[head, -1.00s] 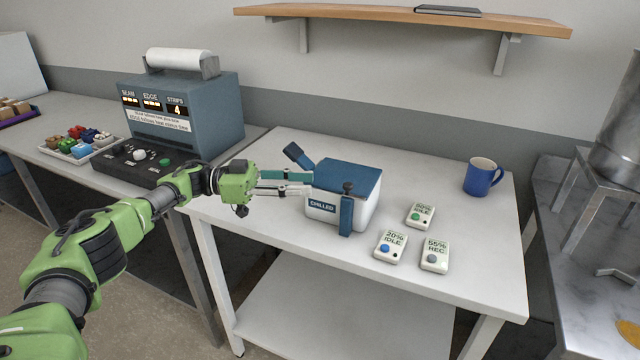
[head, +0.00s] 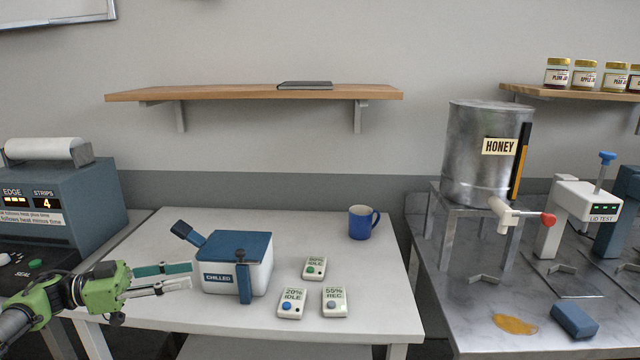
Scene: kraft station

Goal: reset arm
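My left gripper (head: 192,275) comes in from the lower left, above the front left part of the white table (head: 380,323). Its two fingers are apart and nothing shows between them. The fingertips point right, towards the white CHILLED box (head: 216,282) with a blue lid (head: 238,245); they end at or just short of its left side, and I cannot tell whether they touch it. My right gripper is not in view.
Several small white devices, among them one marked 55% REC (head: 335,302), lie right of the box. A blue mug (head: 362,222) stands behind them. A honey tank (head: 470,160) stands on the right bench. A wooden shelf (head: 230,95) hangs above.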

